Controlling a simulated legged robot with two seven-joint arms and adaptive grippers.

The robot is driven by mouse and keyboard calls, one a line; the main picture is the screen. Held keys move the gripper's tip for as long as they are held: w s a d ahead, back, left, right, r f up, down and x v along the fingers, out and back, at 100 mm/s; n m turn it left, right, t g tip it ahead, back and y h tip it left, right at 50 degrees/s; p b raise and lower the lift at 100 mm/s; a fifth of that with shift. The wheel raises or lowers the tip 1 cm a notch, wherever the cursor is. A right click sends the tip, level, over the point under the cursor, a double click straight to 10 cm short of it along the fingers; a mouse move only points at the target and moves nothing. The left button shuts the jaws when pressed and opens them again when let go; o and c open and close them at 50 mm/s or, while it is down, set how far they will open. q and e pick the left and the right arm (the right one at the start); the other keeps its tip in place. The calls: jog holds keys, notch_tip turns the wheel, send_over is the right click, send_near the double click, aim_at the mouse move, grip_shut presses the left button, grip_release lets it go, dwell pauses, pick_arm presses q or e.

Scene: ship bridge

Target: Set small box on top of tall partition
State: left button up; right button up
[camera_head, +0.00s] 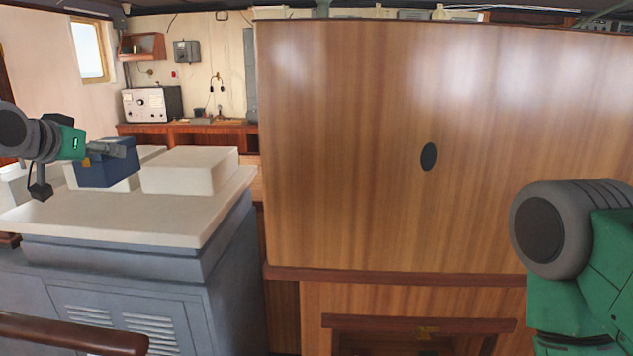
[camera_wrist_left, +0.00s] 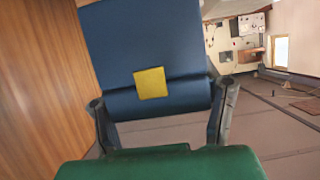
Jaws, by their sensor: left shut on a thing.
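The small box is dark blue with a yellow patch. In the head view the box (camera_head: 108,170) is at the left, in front of the pale blocks on the console as I see it. My left gripper (camera_head: 122,148) is shut on it. In the left wrist view the box (camera_wrist_left: 145,45) fills the upper middle, between the two fingers of my left gripper (camera_wrist_left: 162,118). The tall partition (camera_head: 350,130) is a brown wood panel with a dark oval spot, right of the box. Its top edge runs near the top of the head view. My right gripper is out of view; only part of my right arm shows.
A grey console with a cream top (camera_head: 180,225) stands at the left, with a white block (camera_head: 190,170) on it. A brown handrail (camera_head: 70,335) crosses the lower left. A wooden desk with a white instrument (camera_head: 145,105) is at the back wall.

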pick_arm(q)
jog(key=s+d+f, duration=0.2)
jog(key=f, duration=0.1)
jog(key=s+d+f, duration=0.2)
jog(key=s+f, duration=0.1)
jog(key=s+d+f, duration=0.2)
jog(key=d+f, duration=0.1)
jog(key=shift+s+f, duration=0.1)
jog(key=shift+s, duration=0.2)
jog(key=shift+y, duration=0.4)
jog(key=s+d+f, duration=0.4)
jog(key=f, duration=0.2)
jog(key=s+d+f, duration=0.4)
jog(key=f, duration=0.3)
jog(key=s+d+f, duration=0.4)
jog(key=f, duration=0.3)
jog(key=shift+d, duration=0.2)
jog(key=shift+c, duration=0.2)
notch_tip(320, 180, down, 15)
jog(key=b, duration=1.5)
jog(key=shift+w, duration=0.15)
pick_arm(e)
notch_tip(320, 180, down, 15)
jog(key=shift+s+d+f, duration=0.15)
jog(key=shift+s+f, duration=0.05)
pick_arm(q)
jog(key=shift+a+r, duration=0.1)
